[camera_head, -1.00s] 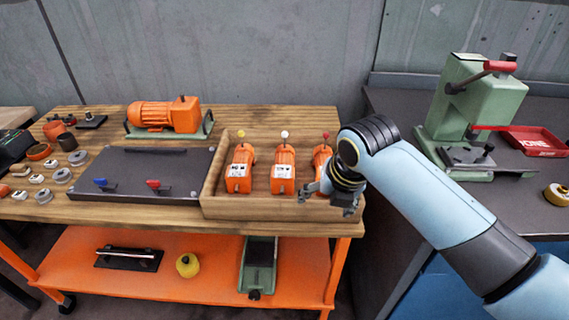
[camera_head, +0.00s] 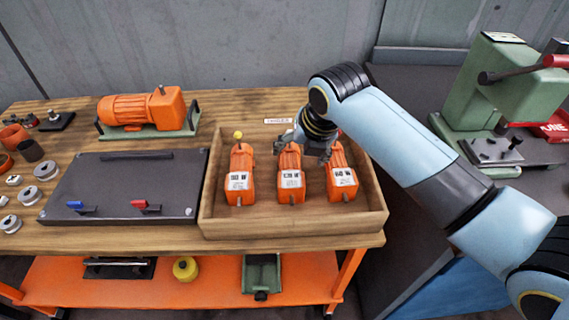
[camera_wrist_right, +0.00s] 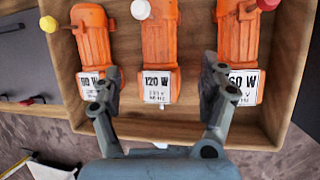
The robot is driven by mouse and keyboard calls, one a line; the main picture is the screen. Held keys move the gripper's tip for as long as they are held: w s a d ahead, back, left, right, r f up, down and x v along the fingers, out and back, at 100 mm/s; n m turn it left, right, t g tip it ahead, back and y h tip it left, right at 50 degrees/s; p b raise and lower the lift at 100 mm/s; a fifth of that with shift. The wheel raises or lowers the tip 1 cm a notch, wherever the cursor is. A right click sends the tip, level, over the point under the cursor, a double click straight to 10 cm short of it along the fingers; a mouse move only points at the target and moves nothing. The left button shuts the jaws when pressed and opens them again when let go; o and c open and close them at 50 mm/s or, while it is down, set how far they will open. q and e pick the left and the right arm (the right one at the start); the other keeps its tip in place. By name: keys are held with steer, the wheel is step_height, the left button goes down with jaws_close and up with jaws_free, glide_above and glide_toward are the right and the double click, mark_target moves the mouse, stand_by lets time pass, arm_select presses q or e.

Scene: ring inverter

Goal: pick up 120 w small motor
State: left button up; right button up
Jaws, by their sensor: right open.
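The 120 W small motor (camera_head: 291,178) is the middle one of three orange motors in a wooden tray (camera_head: 300,222). Its label and white knob show in the wrist view, on the motor's body (camera_wrist_right: 158,45); in the head view my gripper hides the knob. My right gripper (camera_head: 316,152) is over the tray's back half, by the upper ends of the middle and right motors. In the wrist view my right gripper (camera_wrist_right: 160,78) is open and empty, its fingers appearing either side of the 120 W motor. My left gripper is not in view.
The left motor (camera_head: 240,176), with a yellow knob, and right motor (camera_head: 340,175), with a red knob, flank it closely. A dark panel (camera_head: 120,180) lies left of the tray. A larger orange motor (camera_head: 140,108) stands behind. A green press (camera_head: 480,90) stands at right.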

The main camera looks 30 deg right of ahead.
mark_target(292, 165)
steer(key=x, duration=0.3)
steer(key=shift+f, duration=0.4)
steer(key=shift+w+f, duration=0.15)
steer(key=shift+f, duration=0.1)
steer(key=x, duration=0.5)
steer(key=shift+a+f, duration=0.1)
steer(key=shift+a, duration=0.15)
steer(key=shift+s, duration=0.25)
steer(key=shift+c, duration=0.6)
steer(key=c, duration=0.4)
jaws_close()
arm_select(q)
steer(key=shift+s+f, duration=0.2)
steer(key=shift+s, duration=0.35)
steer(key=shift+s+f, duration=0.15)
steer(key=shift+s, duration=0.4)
arm_select(e)
steer(key=shift+w+r, duration=0.1)
steer(key=shift+r, duration=0.1)
